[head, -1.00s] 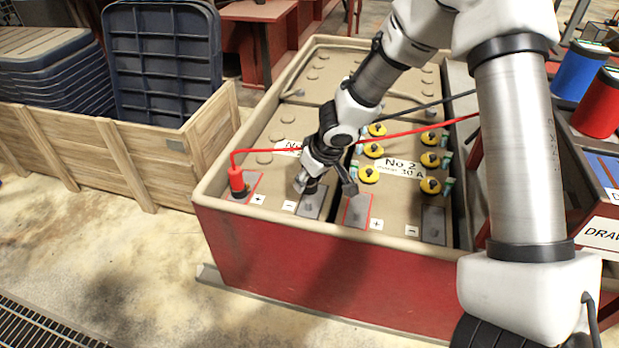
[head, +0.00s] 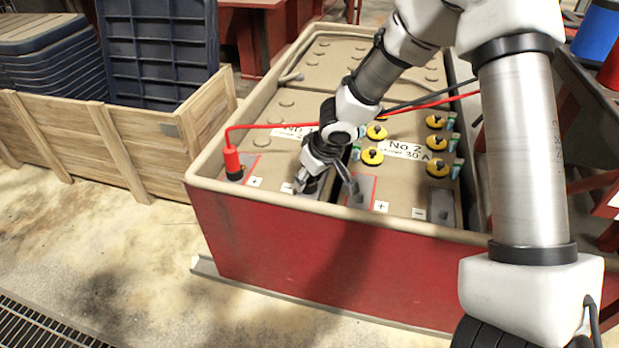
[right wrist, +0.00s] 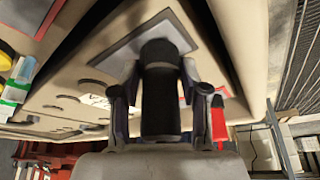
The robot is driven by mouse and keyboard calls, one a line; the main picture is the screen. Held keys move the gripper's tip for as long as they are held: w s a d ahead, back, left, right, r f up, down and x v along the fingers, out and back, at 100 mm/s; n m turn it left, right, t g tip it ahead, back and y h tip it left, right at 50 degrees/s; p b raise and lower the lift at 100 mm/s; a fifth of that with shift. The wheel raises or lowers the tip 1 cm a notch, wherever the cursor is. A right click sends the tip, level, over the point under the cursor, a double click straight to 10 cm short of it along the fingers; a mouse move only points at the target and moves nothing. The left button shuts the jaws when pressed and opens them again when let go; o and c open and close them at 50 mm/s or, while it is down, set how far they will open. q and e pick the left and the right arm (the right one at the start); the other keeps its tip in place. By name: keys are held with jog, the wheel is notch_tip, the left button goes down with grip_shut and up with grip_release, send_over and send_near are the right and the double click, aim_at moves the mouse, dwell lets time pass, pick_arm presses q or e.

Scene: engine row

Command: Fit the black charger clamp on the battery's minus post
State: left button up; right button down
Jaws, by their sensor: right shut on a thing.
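The black charger clamp (right wrist: 160,98) is between the two fingers of my right gripper (right wrist: 160,78) in the right wrist view. Its far end is over the grey minus plate (right wrist: 118,52) and covers the post. I cannot tell whether the clamp touches the post. In the head view my right gripper (head: 307,186) is low over the minus plate of battery No 1 (head: 293,132), mostly hiding clamp and plate. The red clamp (head: 232,162) stands upright on the plus terminal at left; it also shows in the right wrist view (right wrist: 218,122). My left gripper is out of view.
Battery No 2 (head: 404,151), with several yellow caps, is right of the gripper. The red case's raised front rim (head: 270,202) runs close to the terminals. A red cable (head: 270,126) crosses behind my gripper. A wooden crate (head: 110,140) stands at left.

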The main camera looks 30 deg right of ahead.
jog(key=shift+f, duration=0.25)
jog(key=c, duration=0.5)
grip_release()
jog(key=v, duration=1.2)
